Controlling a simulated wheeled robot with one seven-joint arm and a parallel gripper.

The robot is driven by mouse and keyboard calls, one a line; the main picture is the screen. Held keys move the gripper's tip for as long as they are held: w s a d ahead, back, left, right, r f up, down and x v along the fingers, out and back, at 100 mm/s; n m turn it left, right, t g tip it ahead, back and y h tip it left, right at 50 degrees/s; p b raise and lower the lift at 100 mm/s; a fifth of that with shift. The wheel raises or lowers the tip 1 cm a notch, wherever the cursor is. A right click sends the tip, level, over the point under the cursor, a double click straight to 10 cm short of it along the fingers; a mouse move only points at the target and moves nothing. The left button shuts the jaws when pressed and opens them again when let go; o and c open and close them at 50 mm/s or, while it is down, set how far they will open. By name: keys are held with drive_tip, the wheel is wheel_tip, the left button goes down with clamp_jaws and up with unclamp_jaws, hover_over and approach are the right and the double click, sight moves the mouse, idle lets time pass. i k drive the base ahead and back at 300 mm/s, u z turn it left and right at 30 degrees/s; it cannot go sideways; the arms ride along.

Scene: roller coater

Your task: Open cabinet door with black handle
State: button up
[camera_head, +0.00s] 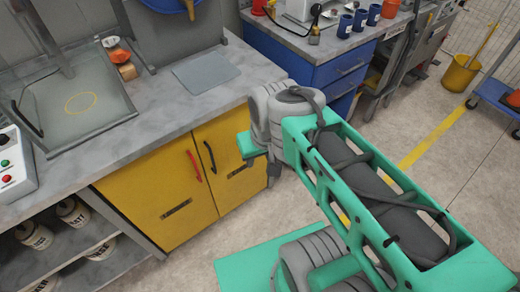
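Two yellow cabinet doors stand under the grey countertop. The right door (235,150) bears a curved black handle (210,157) near its left edge. The left door (150,190) bears a red handle (194,166) near its right edge, close beside the black one. Both doors look shut. My green and grey arm reaches in from the lower right, and its joint covers the upper right area by the cabinet's right edge.
The countertop (165,108) above holds a glass-like panel and a grey plate. Open shelves (60,255) with several cans lie at lower left. A blue drawer unit (340,72) stands right of the cabinet. Floor (195,250) before the doors is clear at left; my arm covers the right.

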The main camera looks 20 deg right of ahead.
sight(231, 183)
drive_tip(key=z, duration=0.2)
drive_tip(key=i, duration=0.9)
drive_tip(key=z, duration=1.2)
drive_tip(key=k, duration=1.25)
drive_tip(key=u, duration=1.95)
drive_tip(key=i, duration=0.5)
drive_tip(key=z, duration=0.05)
